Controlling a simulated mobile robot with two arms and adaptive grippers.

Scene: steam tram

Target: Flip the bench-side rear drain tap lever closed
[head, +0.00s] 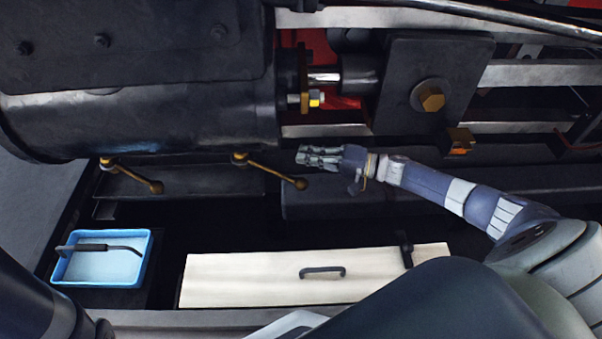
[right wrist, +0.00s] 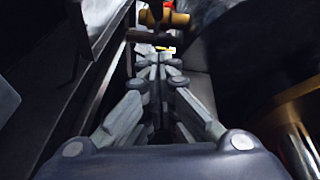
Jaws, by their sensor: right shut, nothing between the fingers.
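Two brass drain tap levers with ball ends hang under the big dark cylinder in the head view. The left lever (head: 136,176) and the right lever (head: 271,171) both slant down to the right. Which one is the rear tap I cannot tell. My right gripper (head: 302,156) is shut and empty, just above and right of the right lever's ball end. It looks apart from the lever. Its closed fingers fill the middle of the right wrist view (right wrist: 157,66). A small part of my left gripper (head: 101,328) seems to show at the bottom left; its fingers are not clear.
The cylinder (head: 150,115) is close above the levers. Below are a blue tray (head: 62,272) with a dark bent tool (head: 98,247) and a pale board (head: 240,282) with a black handle (head: 322,271). A brass fitting (right wrist: 170,18) lies beyond the fingers in the right wrist view.

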